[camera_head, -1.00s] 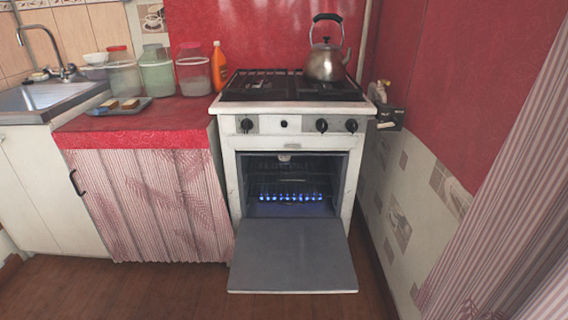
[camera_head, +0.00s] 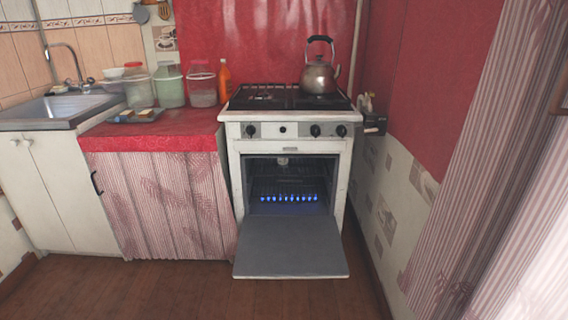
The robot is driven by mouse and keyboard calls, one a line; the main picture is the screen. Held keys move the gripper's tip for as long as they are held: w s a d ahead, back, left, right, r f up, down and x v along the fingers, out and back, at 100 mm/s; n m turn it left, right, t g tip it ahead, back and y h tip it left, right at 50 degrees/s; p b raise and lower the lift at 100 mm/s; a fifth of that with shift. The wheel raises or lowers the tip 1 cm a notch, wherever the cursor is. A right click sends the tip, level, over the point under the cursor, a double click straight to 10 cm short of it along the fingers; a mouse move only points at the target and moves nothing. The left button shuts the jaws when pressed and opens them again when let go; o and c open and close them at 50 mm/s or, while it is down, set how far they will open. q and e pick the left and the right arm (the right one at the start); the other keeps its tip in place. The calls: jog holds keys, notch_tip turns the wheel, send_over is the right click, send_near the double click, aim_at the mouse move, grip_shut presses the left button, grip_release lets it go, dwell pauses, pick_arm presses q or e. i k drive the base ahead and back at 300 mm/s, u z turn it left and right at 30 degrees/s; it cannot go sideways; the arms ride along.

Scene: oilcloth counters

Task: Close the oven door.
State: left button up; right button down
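The white oven (camera_head: 234,187) stands against the red wall, in the middle of the view. Its grey door (camera_head: 291,250) is hinged at the bottom and hangs fully open, lying out toward me low above the floor. The oven cavity (camera_head: 285,180) is uncovered, with a row of blue flames (camera_head: 288,198) inside. Neither of my grippers shows in the view.
A metal kettle (camera_head: 320,76) stands on the stove top. A red counter (camera_head: 150,142) with jars, an orange bottle (camera_head: 224,80) and a tray (camera_head: 135,116) is to the left, beside a sink (camera_head: 50,106). A wall and striped curtain (camera_head: 480,190) close off the right. Brown floor (camera_head: 180,290) in front is clear.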

aim_at(269, 246)
jog(key=u, duration=1.45)
jog(key=i, duration=2.5)
jog(key=z, duration=3.7)
jog(key=i, duration=0.1)
jog(key=u, duration=0.55)
